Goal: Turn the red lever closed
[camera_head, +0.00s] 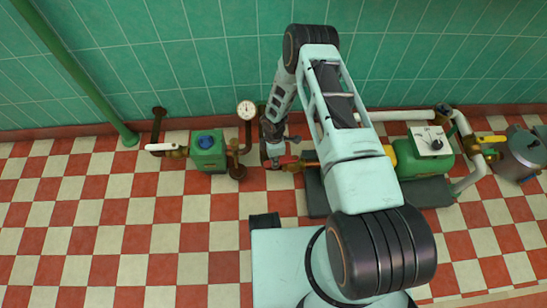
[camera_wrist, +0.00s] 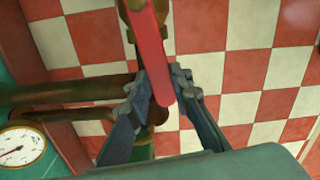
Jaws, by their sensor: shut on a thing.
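The red lever (camera_wrist: 150,45) runs down from the top middle of the wrist view. Its free end lies between the two fingertips of my gripper (camera_wrist: 161,84), which is shut on it. In the head view the red lever (camera_head: 287,160) shows as a small red piece on the brass valve fitting just under my gripper (camera_head: 273,157). My arm and gripper hide part of the valve and the pipe there.
A pressure gauge (camera_head: 246,109) stands close left of my gripper. Left of that are a green box with a blue knob (camera_head: 207,150) and a white-handled valve (camera_head: 162,147). A green pump (camera_head: 424,155) and a yellow lever (camera_head: 492,139) are right. The checkered floor (camera_head: 120,240) is open in front.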

